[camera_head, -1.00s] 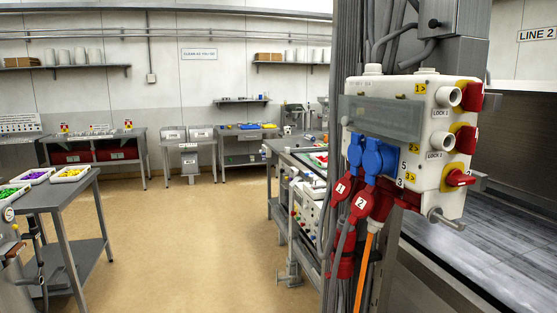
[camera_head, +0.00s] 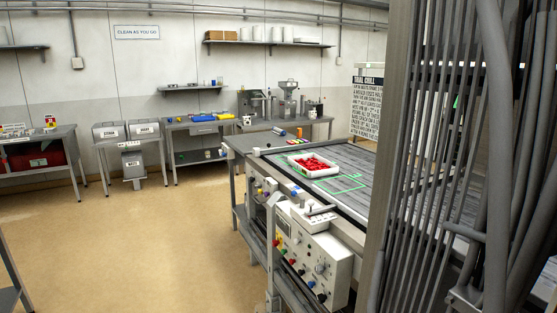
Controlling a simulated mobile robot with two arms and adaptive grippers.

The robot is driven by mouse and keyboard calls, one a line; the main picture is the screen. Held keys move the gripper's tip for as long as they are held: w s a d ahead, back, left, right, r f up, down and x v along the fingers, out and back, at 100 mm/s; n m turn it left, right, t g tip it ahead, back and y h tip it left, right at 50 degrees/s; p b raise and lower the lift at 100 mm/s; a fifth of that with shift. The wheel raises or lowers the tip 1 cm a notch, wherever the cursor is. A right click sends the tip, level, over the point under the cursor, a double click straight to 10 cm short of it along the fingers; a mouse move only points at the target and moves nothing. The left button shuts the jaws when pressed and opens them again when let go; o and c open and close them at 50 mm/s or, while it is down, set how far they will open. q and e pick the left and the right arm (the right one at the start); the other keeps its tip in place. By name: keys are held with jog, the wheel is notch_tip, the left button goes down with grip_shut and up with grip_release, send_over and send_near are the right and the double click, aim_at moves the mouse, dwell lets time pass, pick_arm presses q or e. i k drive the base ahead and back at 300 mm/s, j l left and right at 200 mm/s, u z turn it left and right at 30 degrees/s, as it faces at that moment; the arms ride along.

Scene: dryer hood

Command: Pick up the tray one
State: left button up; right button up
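A white tray (camera_head: 296,161) filled with red pieces sits on the grey surface of the machine table (camera_head: 268,155), near its left side. A green outlined rectangle is marked on the surface beside the tray. I cannot tell from the picture whether this is tray one. Neither of my grippers shows in the head view.
A control box (camera_head: 319,260) with knobs and coloured buttons hangs on the table's near side. A column with thick grey cables (camera_head: 430,150) blocks the right. Side benches (camera_head: 205,125) line the back wall. The tan floor (camera_head: 150,240) at the left is open.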

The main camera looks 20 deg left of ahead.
aim_at(312, 165)
jog(key=i+j, duration=1.35)
jog(key=j, duration=0.3)
jog(key=u, duration=0.05)
